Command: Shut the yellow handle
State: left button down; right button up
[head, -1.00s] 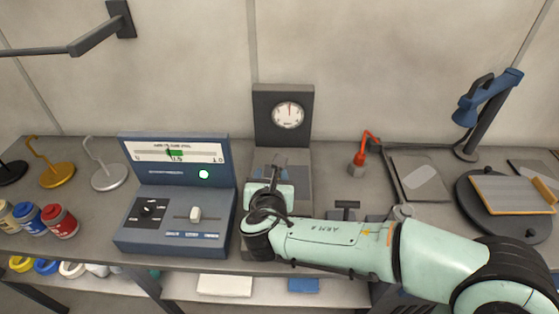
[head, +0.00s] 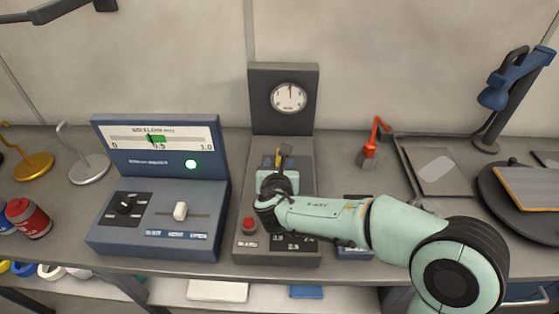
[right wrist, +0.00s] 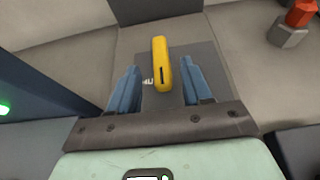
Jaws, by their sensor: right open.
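The yellow handle (right wrist: 161,64) shows in the right wrist view as a long bar on a grey plate. In the head view only a small yellow part (head: 277,159) of it shows, by the fingertips of my right gripper (head: 282,156). The handle belongs to a grey console (head: 305,196) with a round dial (head: 289,97) on its upright back. In the right wrist view the blue fingers of my right gripper (right wrist: 161,88) are open, one on each side of the handle's near end, with gaps showing. My right wrist hides much of the console. My left gripper is not in view.
A blue meter console (head: 160,190) with a knob and slider stands to the left. A red button (head: 249,224) sits at the grey console's front left. A small red-orange object (head: 369,152) and a blue lamp (head: 510,90) stand to the right.

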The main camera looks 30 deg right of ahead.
aim_at(280, 159)
jog(key=shift+x, duration=2.1)
grip_shut()
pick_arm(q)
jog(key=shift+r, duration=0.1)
